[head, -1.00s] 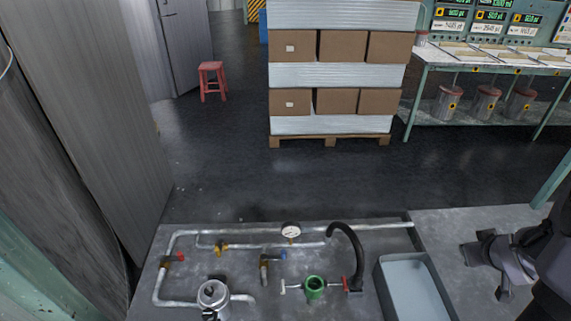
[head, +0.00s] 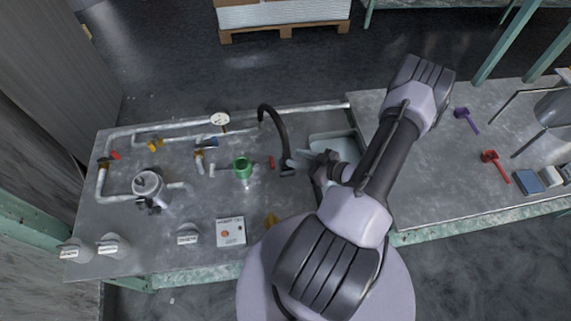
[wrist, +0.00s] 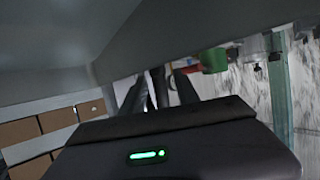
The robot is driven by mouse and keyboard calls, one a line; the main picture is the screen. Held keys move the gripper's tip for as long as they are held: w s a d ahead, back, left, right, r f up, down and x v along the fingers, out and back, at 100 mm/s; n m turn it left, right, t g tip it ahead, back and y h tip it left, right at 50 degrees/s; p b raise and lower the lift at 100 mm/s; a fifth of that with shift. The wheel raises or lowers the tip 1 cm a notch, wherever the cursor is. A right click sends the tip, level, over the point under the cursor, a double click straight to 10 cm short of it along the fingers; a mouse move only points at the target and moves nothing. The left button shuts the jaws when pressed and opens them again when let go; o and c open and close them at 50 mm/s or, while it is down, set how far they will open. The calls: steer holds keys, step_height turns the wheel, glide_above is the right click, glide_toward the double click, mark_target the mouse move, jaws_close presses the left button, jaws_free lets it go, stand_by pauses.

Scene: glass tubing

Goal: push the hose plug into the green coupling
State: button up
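The green coupling (head: 243,168) stands on the left worktop; it also shows in the wrist view (wrist: 214,59). The black hose (head: 279,128) arches up to its right and comes down to a dark base (head: 287,171). I cannot make out the plug clearly. My gripper (head: 303,160) is low over the worktop, just right of the hose base and beside the grey tray. In the wrist view my gripper's fingers (wrist: 160,92) look spread, with dark and pale shapes between or behind them. I see no clear grip on anything.
The grey tray (head: 352,132) is close to my gripper, and a grey wall fills much of the wrist view. A red handle (head: 271,162) sits between coupling and hose. A control box (head: 231,232) is in front.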

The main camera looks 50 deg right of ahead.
mark_target(287, 153)
steer(key=b+x, duration=0.1)
steer(key=x, duration=0.1)
steer(key=b+x, duration=0.1)
steer(key=x, duration=0.2)
steer(key=shift+w+d+f, duration=0.15)
steer(key=shift+w+d, duration=0.05)
steer(key=shift+w, duration=0.1)
jaws_close()
stand_by(1.0)
